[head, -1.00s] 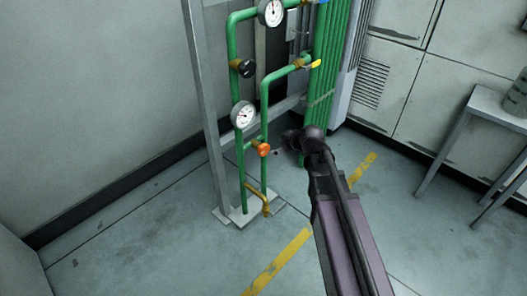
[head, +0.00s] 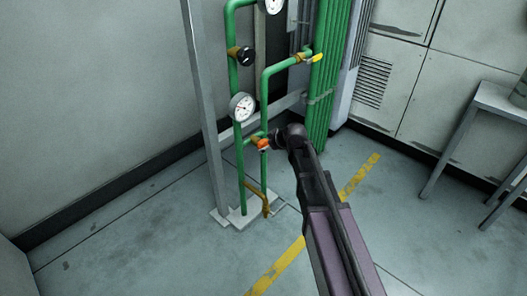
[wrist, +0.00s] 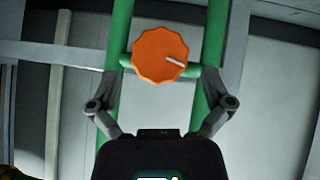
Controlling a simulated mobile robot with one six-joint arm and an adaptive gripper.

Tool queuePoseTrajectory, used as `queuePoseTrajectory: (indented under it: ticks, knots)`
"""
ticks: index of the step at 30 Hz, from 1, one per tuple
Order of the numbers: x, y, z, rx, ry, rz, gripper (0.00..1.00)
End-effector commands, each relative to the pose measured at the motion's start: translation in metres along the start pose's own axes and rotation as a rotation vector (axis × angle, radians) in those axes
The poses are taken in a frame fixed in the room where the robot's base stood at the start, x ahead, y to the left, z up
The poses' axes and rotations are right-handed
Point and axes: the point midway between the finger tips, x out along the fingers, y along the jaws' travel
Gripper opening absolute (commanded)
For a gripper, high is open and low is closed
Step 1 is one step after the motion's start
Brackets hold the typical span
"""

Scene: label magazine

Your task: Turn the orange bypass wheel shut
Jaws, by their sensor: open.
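The orange bypass wheel (head: 263,144) sits on a short green cross pipe between two upright green pipes. In the wrist view the orange wheel (wrist: 160,56) faces the camera, with a pale mark on its face pointing right and slightly down. My gripper (wrist: 160,80) is open, with one finger on each side below the wheel. The fingers appear apart from the wheel. In the head view my gripper (head: 274,143) is right beside the wheel, and its fingers are mostly hidden by my wrist.
A white gauge (head: 242,107), a black knob (head: 245,56) and a yellow-handled valve (head: 312,58) sit above the wheel on the green pipework. A grey post (head: 205,110) stands left. A grey table (head: 495,105) stands at the right. The floor in front is clear.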

Motion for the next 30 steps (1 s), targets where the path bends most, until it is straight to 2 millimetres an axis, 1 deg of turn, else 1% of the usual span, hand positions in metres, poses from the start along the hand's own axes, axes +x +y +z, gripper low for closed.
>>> queuePoseTrajectory:
  ticks: [1, 9, 15, 25, 26, 27, 29, 30]
  knots:
    - [0.01, 0.0, 0.002, 0.0, 0.0, 0.0, 1.0]
    - [0.033, 0.0, 0.001, 0.0, 0.001, -0.001, 1.0]
    - [0.039, 0.0, 0.0, 0.0, 0.001, 0.0, 1.0]
    - [0.039, 0.0, 0.0, 0.0, 0.001, 0.0, 1.0]
    - [0.039, 0.0, 0.0, 0.0, 0.001, 0.0, 0.94]
    - [0.039, 0.0, 0.0, 0.0, 0.001, 0.0, 0.82]
    - [0.039, 0.0, 0.0, 0.0, 0.001, 0.0, 0.64]
    - [0.039, 0.0, 0.0, 0.0, 0.001, 0.0, 0.52]
